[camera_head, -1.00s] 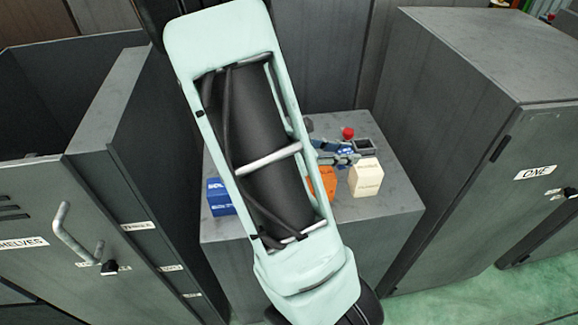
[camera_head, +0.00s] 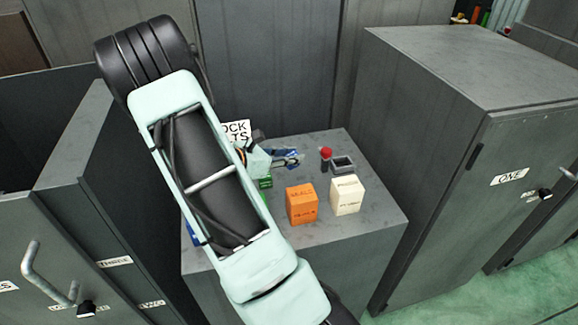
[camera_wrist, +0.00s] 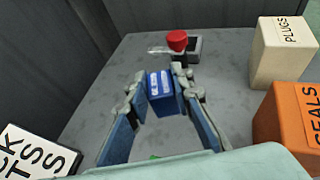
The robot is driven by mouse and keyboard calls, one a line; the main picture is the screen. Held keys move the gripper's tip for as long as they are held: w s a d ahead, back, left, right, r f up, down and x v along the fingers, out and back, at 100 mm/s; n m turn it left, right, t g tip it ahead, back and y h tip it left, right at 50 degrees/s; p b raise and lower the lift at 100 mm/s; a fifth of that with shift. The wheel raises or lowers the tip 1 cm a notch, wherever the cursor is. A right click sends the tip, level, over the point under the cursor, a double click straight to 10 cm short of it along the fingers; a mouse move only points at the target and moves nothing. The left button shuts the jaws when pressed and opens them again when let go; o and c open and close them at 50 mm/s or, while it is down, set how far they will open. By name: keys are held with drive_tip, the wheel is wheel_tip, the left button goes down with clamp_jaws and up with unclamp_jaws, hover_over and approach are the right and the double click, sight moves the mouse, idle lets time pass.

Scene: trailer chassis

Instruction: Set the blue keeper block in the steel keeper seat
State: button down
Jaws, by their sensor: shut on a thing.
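The blue keeper block (camera_wrist: 160,90), with a white label, is between the fingers of my gripper (camera_wrist: 162,84) in the wrist view. My gripper is shut on it. In the head view my gripper (camera_head: 288,158) is over the back of the grey bench top, and the block is hard to tell from the bluish fingers. The steel keeper seat (camera_head: 343,164) is a small open grey box right of my gripper, apart from it. In the wrist view the seat (camera_wrist: 194,50) is beyond the block and slightly right, partly hidden by a red-topped piece (camera_wrist: 177,41).
An orange box (camera_head: 301,204) and a cream box (camera_head: 346,195) stand in front of the seat. A green thing (camera_head: 265,181) and another blue thing (camera_head: 192,233) are partly hidden by my arm. Grey cabinets flank the bench (camera_head: 368,211). A white sign (camera_wrist: 35,155) is at left.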

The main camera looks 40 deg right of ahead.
sight(289, 175)
drive_tip(key=shift+w+d+f, duration=0.2)
drive_tip(key=shift+w+f, duration=0.2)
drive_tip(key=shift+f, duration=0.15)
drive_tip(key=shift+w+d+f, duration=0.15)
drive_tip(key=shift+w+f, duration=0.25)
drive_tip(key=shift+f, duration=1.65)
drive_tip(key=shift+f+b, duration=0.2)
drive_tip(key=shift+b, duration=0.15)
drive_tip(key=c, duration=1.7)
unclamp_jaws()
drive_tip(key=shift+r, duration=0.2)
